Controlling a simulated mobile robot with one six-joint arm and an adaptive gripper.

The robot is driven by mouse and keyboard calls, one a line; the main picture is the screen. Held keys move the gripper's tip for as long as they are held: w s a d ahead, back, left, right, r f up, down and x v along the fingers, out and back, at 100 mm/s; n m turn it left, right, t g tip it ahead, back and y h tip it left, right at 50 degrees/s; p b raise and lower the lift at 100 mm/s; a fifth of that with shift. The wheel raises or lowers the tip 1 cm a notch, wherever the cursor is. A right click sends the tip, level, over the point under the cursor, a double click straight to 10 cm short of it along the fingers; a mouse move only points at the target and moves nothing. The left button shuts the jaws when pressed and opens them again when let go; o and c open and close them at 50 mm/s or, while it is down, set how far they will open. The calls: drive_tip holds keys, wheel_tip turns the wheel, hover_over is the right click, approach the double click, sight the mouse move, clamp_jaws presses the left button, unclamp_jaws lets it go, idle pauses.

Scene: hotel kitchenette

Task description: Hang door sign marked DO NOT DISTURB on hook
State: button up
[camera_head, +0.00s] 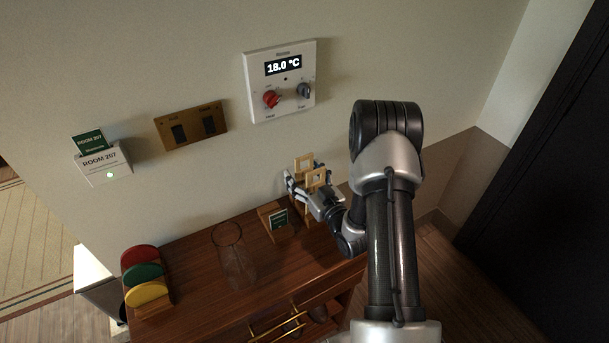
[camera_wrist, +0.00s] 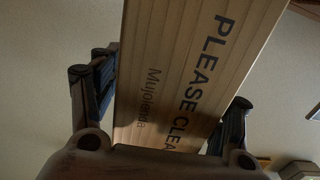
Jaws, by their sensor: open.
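Two pale wooden door signs with square openings, a rear one (camera_head: 303,160) and a front one (camera_head: 317,178), stand close together near the wall in the head view. My gripper (camera_head: 308,192) is at them, with its fingers apart. In the wrist view, a wooden sign reading "PLEASE CLEA…" (camera_wrist: 190,60) lies between the open fingers of my gripper (camera_wrist: 165,105). I see a gap beside the left finger; contact on the right is unclear. No DO NOT DISTURB lettering is readable. I cannot make out a hook; the signs' lower parts are largely hidden by my gripper.
On the wooden counter (camera_head: 200,280) are a small block with a green card (camera_head: 278,219), a clear glass (camera_head: 235,262), and a rack of red, green and yellow discs (camera_head: 145,272). A thermostat (camera_head: 281,80), switch plate (camera_head: 191,128) and room-card holder (camera_head: 104,165) are on the wall.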

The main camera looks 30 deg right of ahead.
drive_tip(key=s, duration=1.2)
drive_tip(key=shift+d, duration=0.15)
